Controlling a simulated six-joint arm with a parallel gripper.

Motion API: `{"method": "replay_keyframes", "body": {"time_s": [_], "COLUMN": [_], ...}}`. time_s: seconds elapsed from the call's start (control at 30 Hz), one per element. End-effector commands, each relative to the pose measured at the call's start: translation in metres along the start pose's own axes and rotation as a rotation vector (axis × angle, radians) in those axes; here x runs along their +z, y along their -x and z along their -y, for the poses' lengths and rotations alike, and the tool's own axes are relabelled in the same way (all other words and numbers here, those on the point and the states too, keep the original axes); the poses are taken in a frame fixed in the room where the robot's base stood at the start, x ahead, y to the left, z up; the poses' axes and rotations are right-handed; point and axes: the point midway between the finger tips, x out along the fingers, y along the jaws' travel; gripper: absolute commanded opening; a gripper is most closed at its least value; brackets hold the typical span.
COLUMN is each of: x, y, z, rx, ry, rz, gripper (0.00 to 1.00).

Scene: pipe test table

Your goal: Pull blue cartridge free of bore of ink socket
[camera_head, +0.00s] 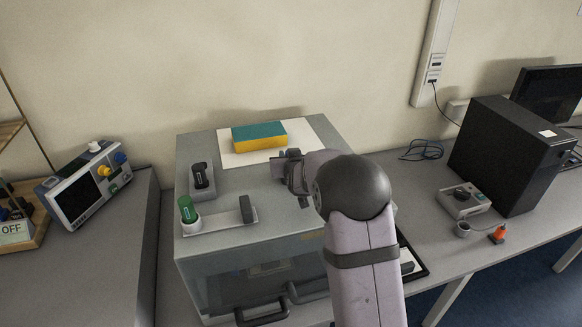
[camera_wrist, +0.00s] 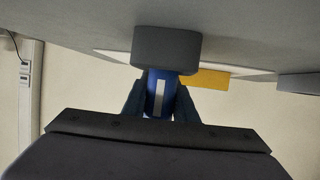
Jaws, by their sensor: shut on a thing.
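In the wrist view, the blue cartridge (camera_wrist: 158,96), with a white stripe on its side, stands between the two dark fingers of my gripper (camera_wrist: 160,103). The gripper is shut on it. The cartridge's far end meets a grey block, the ink socket (camera_wrist: 168,46), and no gap shows between them. How deep it sits in the bore is hidden. In the head view, my gripper (camera_head: 291,172) is above the top of the grey cabinet, and the cartridge and socket cannot be made out behind my wrist.
On the grey cabinet (camera_head: 228,266), a green-topped cylinder (camera_head: 187,209) stands in a pale holder beside a dark grey block (camera_head: 247,209). A grey block with a black part (camera_head: 201,180) is behind it. A yellow and teal sponge (camera_head: 259,137) lies on a white sheet (camera_head: 232,156).

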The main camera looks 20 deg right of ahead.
Motion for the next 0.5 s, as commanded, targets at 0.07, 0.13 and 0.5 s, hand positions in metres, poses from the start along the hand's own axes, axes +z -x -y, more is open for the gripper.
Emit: {"method": "replay_keyframes", "body": {"time_s": [0.07, 0.13, 0.5], "x": [-0.001, -0.003, -0.017], "y": [0.0, 0.001, 0.007], "z": [0.0, 0.0, 0.0], "rx": [0.0, 0.0, 0.0], "ry": [0.0, 0.0, 0.0], "rz": [-0.001, -0.001, -0.001], "gripper": [0.03, 0.03, 0.03]}}
